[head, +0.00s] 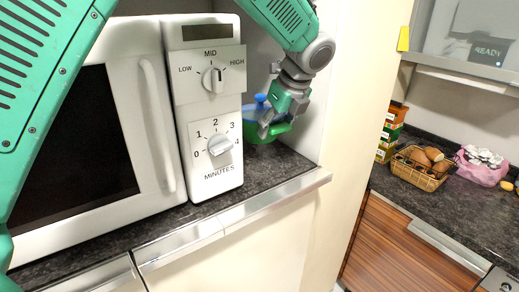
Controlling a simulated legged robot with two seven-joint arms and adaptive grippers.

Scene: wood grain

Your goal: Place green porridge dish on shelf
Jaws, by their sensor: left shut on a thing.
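The green dish (267,136) is on the dark counter, in the gap just right of the microwave. Its left part is hidden behind the microwave's control panel. A blue, lid-like part (257,108) shows at its top; I cannot tell whether it belongs to the dish. My left gripper (270,122) is shut on the dish's right rim, fingers pointing down. My right gripper is not in view. No shelf can be made out clearly.
A white microwave (148,118) with two dials fills the left. A pale wall panel (350,120) stands close right of my gripper.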

